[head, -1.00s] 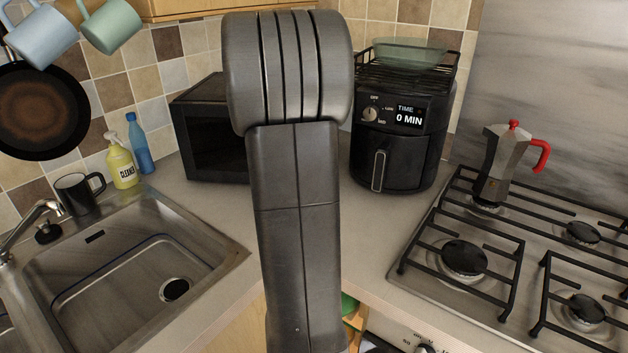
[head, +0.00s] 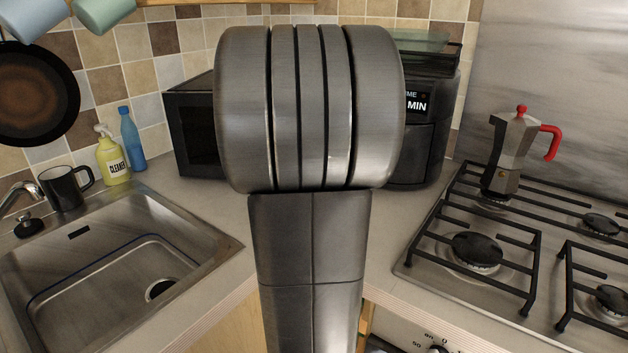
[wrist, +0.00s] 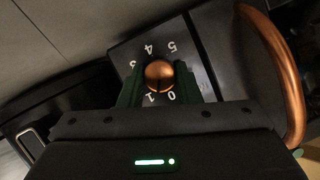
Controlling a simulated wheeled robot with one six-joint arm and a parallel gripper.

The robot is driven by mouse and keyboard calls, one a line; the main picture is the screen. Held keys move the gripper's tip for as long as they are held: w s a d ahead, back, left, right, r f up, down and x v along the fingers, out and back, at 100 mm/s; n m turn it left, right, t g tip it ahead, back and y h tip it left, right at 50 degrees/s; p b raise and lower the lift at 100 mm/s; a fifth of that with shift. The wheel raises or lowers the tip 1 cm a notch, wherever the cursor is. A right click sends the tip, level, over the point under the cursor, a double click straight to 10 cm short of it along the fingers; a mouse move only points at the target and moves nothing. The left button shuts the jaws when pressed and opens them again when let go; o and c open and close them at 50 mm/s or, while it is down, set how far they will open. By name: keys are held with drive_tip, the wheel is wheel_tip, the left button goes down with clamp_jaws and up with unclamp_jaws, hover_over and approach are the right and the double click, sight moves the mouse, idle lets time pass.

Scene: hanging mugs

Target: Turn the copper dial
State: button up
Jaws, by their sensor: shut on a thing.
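The copper dial (wrist: 159,74) is a round knob on a dark panel with the numerals 0, 1, 4 and 5 readable around it in the wrist view. My gripper (wrist: 158,84) has its two green fingers on either side of the dial and is shut on it. A thick copper handle (wrist: 286,75) curves along the right of the same dark appliance. In the head view my own arm fills the middle and hides the dial and my gripper.
A black oven-like box (head: 188,125) and a black air fryer (head: 428,140) show beside my arm. A moka pot (head: 507,155) stands on the gas hob (head: 440,235) at right. The sink (head: 110,270), black mug (head: 66,188) and cleaner bottle (head: 112,160) are at left.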

drive_tip(key=shift+f+m+y+b, duration=0.3)
drive_tip(key=shift+m+y+b, duration=0.6)
drive_tip(key=shift+b, duration=2.45)
drive_tip(key=m+b, duration=0.1)
drive_tip(key=b, duration=0.2)
drive_tip(key=m+t+y+b, duration=0.1)
drive_tip(key=b, duration=0.3)
drive_tip(key=shift+d+f+m+b, duration=0.15)
drive_tip(key=shift+f+m+b, duration=0.1)
drive_tip(key=shift+m+b, duration=0.05)
drive_tip(key=m+t+y+b, duration=0.1)
drive_tip(key=m+b, duration=0.2)
drive_tip(key=b, duration=0.3)
drive_tip(key=shift+r+b, duration=0.1)
drive_tip(key=shift+b, duration=0.3)
drive_tip(key=shift+r+m+t+b, duration=0.1)
drive_tip(key=shift+m+t+b, duration=0.2)
drive_tip(key=shift+m+b, duration=0.35)
drive_tip(key=shift+r+y, duration=0.15)
drive_tip(key=shift+y, duration=0.15)
drive_tip(key=o, duration=1)
drive_tip(key=shift+c, duration=0.2)
